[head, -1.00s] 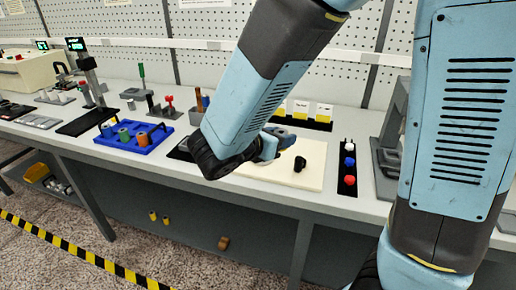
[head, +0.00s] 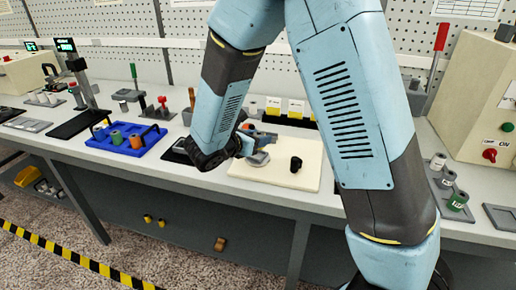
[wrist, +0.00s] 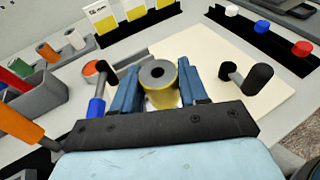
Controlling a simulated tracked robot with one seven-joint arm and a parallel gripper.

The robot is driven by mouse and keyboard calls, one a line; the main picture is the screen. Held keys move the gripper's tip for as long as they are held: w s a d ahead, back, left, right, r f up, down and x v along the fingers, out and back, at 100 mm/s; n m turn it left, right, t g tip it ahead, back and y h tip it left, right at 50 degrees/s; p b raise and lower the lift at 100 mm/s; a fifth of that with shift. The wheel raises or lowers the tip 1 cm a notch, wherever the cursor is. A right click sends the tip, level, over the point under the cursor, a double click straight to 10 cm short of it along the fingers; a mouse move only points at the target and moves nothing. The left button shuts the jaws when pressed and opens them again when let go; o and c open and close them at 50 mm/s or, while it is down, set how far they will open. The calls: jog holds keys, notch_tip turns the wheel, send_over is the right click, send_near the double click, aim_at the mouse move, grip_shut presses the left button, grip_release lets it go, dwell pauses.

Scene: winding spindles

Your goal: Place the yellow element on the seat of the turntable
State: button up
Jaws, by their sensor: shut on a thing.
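In the wrist view my gripper (wrist: 158,88) is shut on the yellow element (wrist: 161,99), a yellow cylinder with a grey end and a round hole, standing between the two blue fingers. In the head view my gripper (head: 250,144) is low over the left part of a cream board (head: 285,180). A small grey disc (head: 258,159) shows just below the fingers; I cannot tell whether it is the turntable. The turntable's seat is not clearly visible. The held element is mostly hidden in the head view.
A black knob (head: 296,163) stands on the board, right of my gripper. A blue tray (head: 127,140) with coloured spools lies to the left. A rack with red, blue and white caps (wrist: 267,32) shows in the wrist view. A switch box (head: 485,105) stands at right.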

aim_at(256, 157)
jog(key=shift+w+a+f, duration=0.15)
jog(key=shift+w+f, duration=0.5)
jog(key=shift+f, duration=0.1)
notch_tip(256, 157, down, 3)
jog(key=shift+w+f, duration=0.1)
jog(key=shift+f, duration=0.05)
jog(key=o, duration=1.1)
jog(key=shift+f, duration=0.1)
jog(key=shift+o, duration=0.2)
jog(key=shift+a, duration=0.1)
jog(key=v, duration=1.2)
jog(key=shift+r, duration=0.2)
